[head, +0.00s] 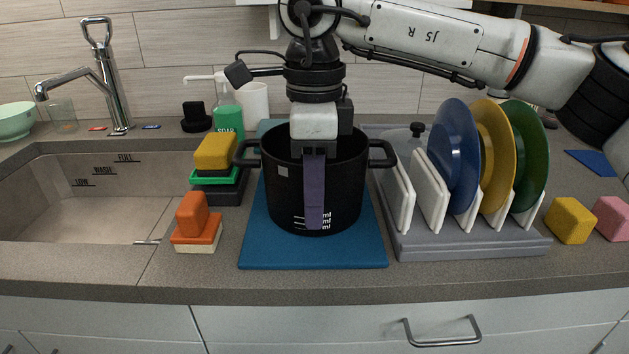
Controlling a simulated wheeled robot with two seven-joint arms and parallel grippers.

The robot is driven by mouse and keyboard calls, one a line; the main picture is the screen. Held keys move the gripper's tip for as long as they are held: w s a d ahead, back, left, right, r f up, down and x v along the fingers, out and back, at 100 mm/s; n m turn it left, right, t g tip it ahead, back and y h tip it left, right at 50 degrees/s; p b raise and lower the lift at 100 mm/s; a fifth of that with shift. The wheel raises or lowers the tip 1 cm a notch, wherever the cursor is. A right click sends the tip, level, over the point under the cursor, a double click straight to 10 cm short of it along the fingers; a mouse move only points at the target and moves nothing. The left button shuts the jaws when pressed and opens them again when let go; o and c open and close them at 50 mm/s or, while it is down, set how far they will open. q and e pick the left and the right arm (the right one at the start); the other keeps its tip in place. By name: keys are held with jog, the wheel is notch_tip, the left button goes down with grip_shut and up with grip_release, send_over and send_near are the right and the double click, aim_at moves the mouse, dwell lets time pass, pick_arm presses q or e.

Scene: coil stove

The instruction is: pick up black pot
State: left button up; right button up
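The black pot (284,195) stands upright on a blue mat (262,255), with a handle at each side and white measuring marks low on its front. My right gripper (314,205) points down at the pot from above. One purple-faced finger hangs in front of the pot's near wall and reaches almost to its base. The other finger is hidden, so I cannot tell whether the gripper is closed on the wall. My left gripper is not in view.
A grey dish rack (470,245) with blue, yellow and green plates stands close on the right. Sponges and brushes (197,232) sit left of the mat, beside the sink (90,205). A yellow cube (569,221) and a pink cube (612,219) lie at far right.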

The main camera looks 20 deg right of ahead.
grip_shut()
jog(key=shift+s+f, duration=0.15)
dwell(1.3)
